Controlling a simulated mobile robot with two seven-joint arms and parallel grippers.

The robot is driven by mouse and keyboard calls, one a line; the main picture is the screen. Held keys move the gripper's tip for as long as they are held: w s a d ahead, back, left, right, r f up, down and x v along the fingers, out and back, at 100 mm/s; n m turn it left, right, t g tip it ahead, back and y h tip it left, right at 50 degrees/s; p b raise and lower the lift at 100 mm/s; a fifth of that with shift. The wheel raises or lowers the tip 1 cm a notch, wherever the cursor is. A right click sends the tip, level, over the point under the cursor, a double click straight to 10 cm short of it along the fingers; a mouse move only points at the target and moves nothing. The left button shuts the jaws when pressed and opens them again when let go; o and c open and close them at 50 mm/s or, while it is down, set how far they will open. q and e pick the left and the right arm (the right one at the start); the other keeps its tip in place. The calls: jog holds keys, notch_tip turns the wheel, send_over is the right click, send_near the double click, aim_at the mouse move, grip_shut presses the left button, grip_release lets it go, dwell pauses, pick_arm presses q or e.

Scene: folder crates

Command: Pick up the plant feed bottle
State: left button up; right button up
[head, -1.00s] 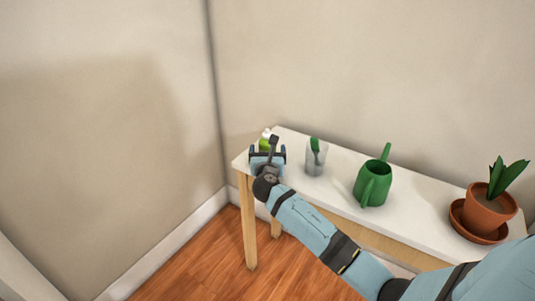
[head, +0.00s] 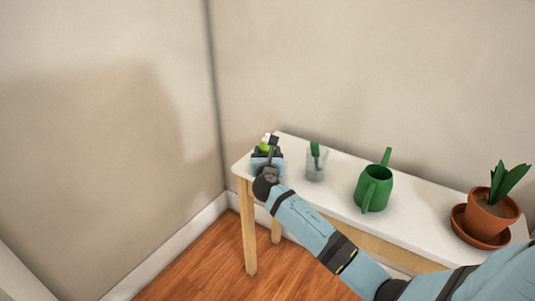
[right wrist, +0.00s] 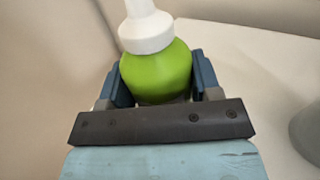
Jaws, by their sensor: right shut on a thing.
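The plant feed bottle (right wrist: 157,72) is bright green with a white cap and spout. In the right wrist view it sits between the two fingers of my right gripper (right wrist: 160,85), which is shut on it. In the head view the bottle (head: 264,148) shows at the left end of the white table, mostly hidden behind my right gripper (head: 267,156). Its base is hidden, so I cannot tell whether it touches the table. My left gripper is not in view.
Further right are a green watering can (head: 373,190) and a potted plant (head: 487,216) on a saucer. The white table (head: 335,195) stands by the wall corner.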

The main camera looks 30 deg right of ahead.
aim_at(268, 134)
pick_arm(q)
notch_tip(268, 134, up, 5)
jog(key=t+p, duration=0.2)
jog(key=p, duration=0.2)
pick_arm(e)
notch_tip(268, 134, up, 8)
jog(key=shift+r, duration=0.2)
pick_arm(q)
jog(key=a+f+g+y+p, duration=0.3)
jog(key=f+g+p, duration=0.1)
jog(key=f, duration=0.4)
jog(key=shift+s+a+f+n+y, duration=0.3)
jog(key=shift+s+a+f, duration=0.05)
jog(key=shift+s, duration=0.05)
pick_arm(e)
notch_tip(268, 134, up, 12)
jog(key=shift+f, duration=0.25)
jog(key=o, duration=0.3)
jog(key=shift+c, duration=1)
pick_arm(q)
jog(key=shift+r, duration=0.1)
